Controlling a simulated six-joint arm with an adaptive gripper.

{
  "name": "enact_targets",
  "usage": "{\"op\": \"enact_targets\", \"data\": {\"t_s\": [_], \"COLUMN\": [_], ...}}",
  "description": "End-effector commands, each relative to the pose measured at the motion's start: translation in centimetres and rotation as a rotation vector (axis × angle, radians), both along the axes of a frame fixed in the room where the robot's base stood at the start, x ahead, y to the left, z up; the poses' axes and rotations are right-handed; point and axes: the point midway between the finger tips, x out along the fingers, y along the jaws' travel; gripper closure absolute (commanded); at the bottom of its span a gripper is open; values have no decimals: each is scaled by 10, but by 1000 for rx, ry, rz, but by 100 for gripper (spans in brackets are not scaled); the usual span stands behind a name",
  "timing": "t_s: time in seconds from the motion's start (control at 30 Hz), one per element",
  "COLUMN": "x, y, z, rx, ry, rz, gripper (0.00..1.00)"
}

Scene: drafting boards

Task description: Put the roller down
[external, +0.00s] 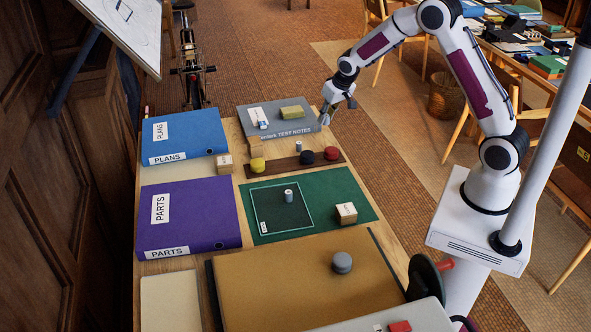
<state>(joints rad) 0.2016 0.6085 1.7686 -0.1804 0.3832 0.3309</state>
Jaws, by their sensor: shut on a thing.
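My gripper (326,114) is at the right edge of the grey test notes book (281,113), at the far end of the table. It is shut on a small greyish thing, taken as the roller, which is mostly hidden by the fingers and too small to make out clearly. Whether it touches the book or the table cannot be told. A small grey cylinder (289,195) stands upright inside the outlined square on the green mat (335,190). Another small grey cylinder (299,146) stands between the book and the dark wooden strip (288,170).
The strip bears yellow, black and red knobs. A wooden block (346,212) sits on the mat. Blue (190,131) and purple (196,210) binders line the left. A tan board (290,290) with a grey disc (342,262) lies in front. Much of the mat is bare.

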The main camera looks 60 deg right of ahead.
Motion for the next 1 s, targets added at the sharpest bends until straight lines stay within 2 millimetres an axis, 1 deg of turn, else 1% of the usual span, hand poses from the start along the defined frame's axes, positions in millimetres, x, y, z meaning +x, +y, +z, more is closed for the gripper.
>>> {"op": "enact_targets", "data": {"t_s": [0.67, 0.77, 0.87, 0.97, 1.0], "x": [1, 2, 5, 8, 9], "y": [2, 8, 20, 37, 46], "z": [0, 0, 0, 0, 0], "rx": [-1, 0, 0, 0, 0], "ry": [-1, -1, -1, -1, -1], "rz": [3, 13, 33, 62, 76], "gripper": [100, 100, 100, 100, 100]}}
